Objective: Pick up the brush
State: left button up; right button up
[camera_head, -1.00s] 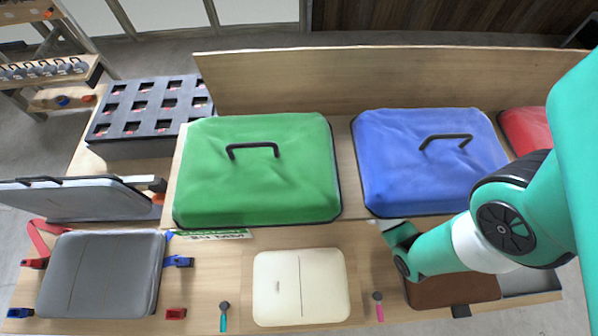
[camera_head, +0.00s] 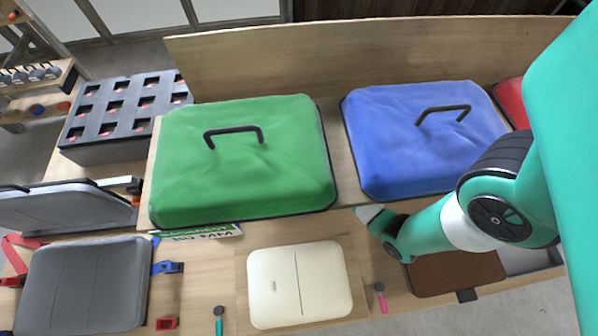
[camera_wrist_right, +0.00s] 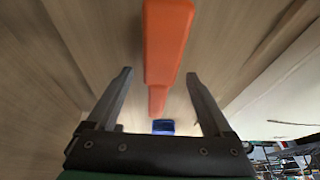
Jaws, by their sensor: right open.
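Two small brush-like tools lie on the table's front part in the head view: one with a teal handle (camera_head: 219,322) left of the cream panel, one with a pink handle (camera_head: 382,303) right of it. I cannot tell whether either is the task's brush. In the right wrist view my right gripper (camera_wrist_right: 158,88) is open, and an orange elongated object (camera_wrist_right: 167,45) lies along the gap between its fingers, not gripped. A small blue piece (camera_wrist_right: 163,127) is near its narrow end. In the head view the right arm's end is by the blue pad, its fingertips hidden. My left gripper is not in view.
A green pad (camera_head: 240,180) and a blue pad (camera_head: 430,165), each with a black handle, fill the middle. A cream panel (camera_head: 270,270), a grey pad (camera_head: 80,290) and a brown panel (camera_head: 450,275) lie in front. A black compartment box (camera_head: 125,110) stands at left.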

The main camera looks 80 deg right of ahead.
jog(key=shift+w+a+f, duration=0.1)
jog(key=shift+w+f, duration=0.15)
jog(key=shift+f, duration=0.4)
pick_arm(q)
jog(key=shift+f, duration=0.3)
pick_arm(e)
jog(key=shift+r, duration=0.1)
jog(key=shift+c, duration=0.3)
grip_shut()
pick_arm(q)
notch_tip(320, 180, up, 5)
jog(key=p, duration=0.4)
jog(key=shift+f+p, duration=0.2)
jog(key=shift+p, duration=0.1)
pick_arm(e)
notch_tip(320, 180, up, 10)
